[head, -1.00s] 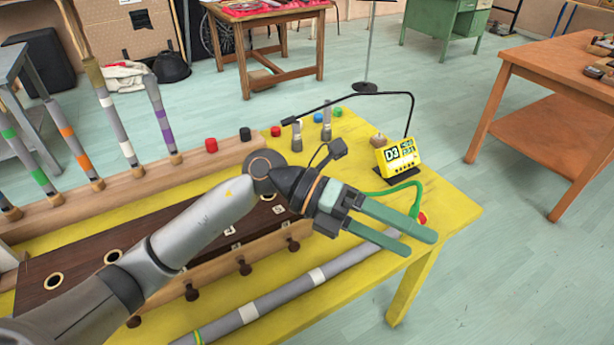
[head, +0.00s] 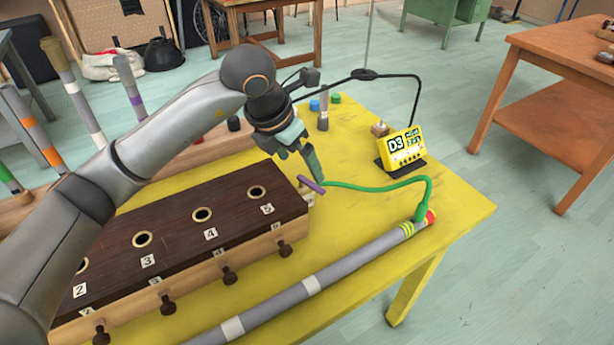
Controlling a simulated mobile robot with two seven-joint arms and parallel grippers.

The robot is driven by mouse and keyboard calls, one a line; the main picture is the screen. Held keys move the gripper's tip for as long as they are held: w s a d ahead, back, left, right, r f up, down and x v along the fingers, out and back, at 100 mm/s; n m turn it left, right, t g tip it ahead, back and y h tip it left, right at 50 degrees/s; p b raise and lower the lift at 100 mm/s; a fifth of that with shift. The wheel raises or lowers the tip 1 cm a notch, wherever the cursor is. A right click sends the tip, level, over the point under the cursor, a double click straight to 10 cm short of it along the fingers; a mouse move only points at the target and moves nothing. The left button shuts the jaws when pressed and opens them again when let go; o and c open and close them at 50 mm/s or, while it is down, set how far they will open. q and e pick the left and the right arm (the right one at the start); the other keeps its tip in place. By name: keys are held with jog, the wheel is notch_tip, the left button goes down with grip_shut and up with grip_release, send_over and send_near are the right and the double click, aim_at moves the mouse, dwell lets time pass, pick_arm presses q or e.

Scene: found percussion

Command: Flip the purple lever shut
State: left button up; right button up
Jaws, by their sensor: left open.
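The purple lever (head: 311,185) is a short bar at the right end of the dark wooden box (head: 180,212), close to the hole numbered 5. It lies slanted, and a green hose (head: 385,187) begins beside it. My left gripper (head: 316,168) is open and points down just above and behind the lever, with its green fingers close to it. I cannot tell whether the fingers touch the lever. My right gripper is not in the head view.
A long grey tube (head: 345,264) lies along the front of the yellow table (head: 455,212). A yellow tuner (head: 401,150) showing D3 stands behind the hose. Several wooden knobs line the box's front.

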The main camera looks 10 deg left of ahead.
aim_at(308, 185)
pick_arm(q)
jog(key=x, duration=0.6)
jog(key=shift+w+d+f, duration=0.1)
jog(key=c, duration=1)
jog(key=shift+a+f+m+b, duration=0.1)
jog(key=shift+a+m+b, duration=0.15)
jog(key=shift+m+b, duration=0.5)
jog(key=shift+c, duration=0.2)
jog(key=shift+s+a+m+g+h, duration=0.15)
jog(key=shift+m+h, duration=0.1)
jog(key=shift+m, duration=0.2)
jog(key=shift+s+m+g+h, duration=0.15)
jog(key=shift+m+h, duration=0.1)
jog(key=shift+m, duration=0.15)
jog(key=shift+w, duration=0.1)
jog(key=o, duration=1)
jog(key=shift+o, duration=0.2)
